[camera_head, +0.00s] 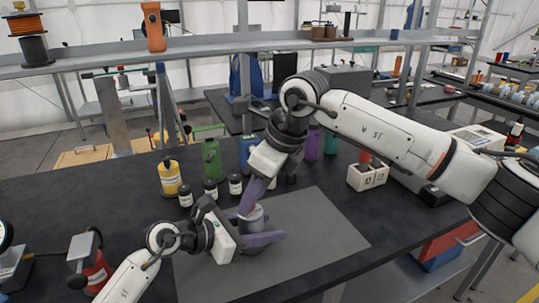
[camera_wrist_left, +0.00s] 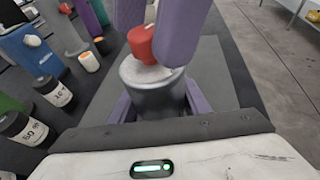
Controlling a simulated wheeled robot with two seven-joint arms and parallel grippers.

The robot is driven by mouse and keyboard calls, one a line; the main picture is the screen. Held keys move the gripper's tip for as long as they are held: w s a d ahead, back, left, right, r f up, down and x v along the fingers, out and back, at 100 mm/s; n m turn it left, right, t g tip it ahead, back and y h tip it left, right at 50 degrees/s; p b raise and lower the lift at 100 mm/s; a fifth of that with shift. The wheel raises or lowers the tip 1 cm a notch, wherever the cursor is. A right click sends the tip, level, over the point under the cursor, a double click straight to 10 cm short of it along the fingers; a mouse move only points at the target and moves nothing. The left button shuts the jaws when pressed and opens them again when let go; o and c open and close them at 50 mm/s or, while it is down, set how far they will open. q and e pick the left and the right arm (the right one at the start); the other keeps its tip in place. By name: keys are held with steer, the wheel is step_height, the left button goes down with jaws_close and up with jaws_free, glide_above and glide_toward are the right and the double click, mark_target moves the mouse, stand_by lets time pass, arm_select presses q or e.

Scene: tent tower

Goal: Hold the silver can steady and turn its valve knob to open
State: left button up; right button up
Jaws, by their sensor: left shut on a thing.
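The silver can (camera_head: 253,219) stands on the grey mat, and its body also shows in the left wrist view (camera_wrist_left: 152,95). My left gripper (camera_head: 264,240) is shut on the can, with purple fingers along both sides. The can's red valve knob (camera_wrist_left: 141,44) sits on top. My right gripper (camera_head: 247,203) reaches down from above with its purple fingers at the knob. In the left wrist view one right finger (camera_wrist_left: 182,30) partly covers the knob's right side. The frames do not show whether the right fingers press on it.
The grey mat (camera_head: 320,232) lies on the dark table. A yellow bottle (camera_head: 170,178), a green bottle (camera_head: 211,160) and several small dark jars stand behind the can. A white block holder (camera_head: 367,177) stands to the right. A red container (camera_head: 97,272) is at the left.

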steer(key=m, duration=0.2)
steer(key=m+t+h, duration=0.1)
steer(key=m, duration=0.1)
steer(key=shift+s+a, duration=0.15)
steer(key=shift+s, duration=0.05)
steer(key=v, duration=1.2)
